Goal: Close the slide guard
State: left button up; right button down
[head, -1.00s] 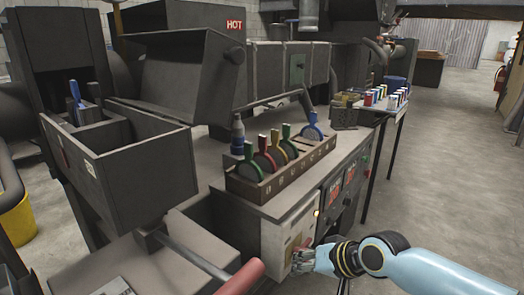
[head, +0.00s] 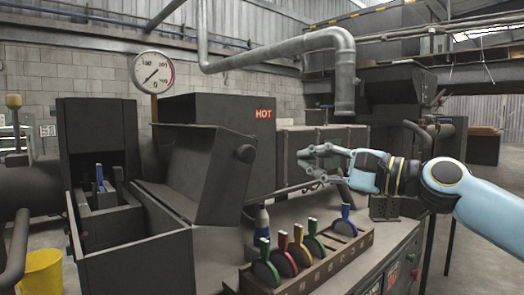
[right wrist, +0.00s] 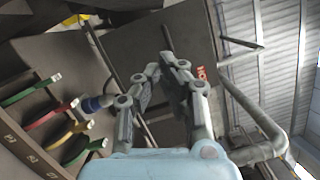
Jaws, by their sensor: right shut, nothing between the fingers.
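A dark grey metal hood (head: 205,175) stands tilted open in front of the box marked HOT (head: 215,112). It looks like the slide guard, though I cannot be sure. A round dark knob (head: 246,153) sits on its right edge. My right gripper (head: 306,160) is raised over the bench, to the right of the knob and apart from it in the picture. It is shut and empty. In the right wrist view my fingers (right wrist: 167,72) point toward dark panels, with the red HOT label close by on the right. My left gripper is out of view.
A rack of colored levers (head: 310,262) stands on the bench below my right gripper, with a blue-capped bottle (head: 262,226) behind it. A thick grey pipe (head: 344,80) hangs above. An open dark bin (head: 135,255) is at left, a yellow bucket (head: 42,272) on the floor.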

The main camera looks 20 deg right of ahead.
jog(key=w+a+r+p, duration=0.1)
jog(key=w+a+p, duration=0.2)
jog(key=w+a, duration=0.3)
jog(key=a, duration=0.3)
jog(key=shift+w+r+p, duration=0.3)
jog(key=shift+r, duration=0.1)
jog(key=shift+r, duration=0.15)
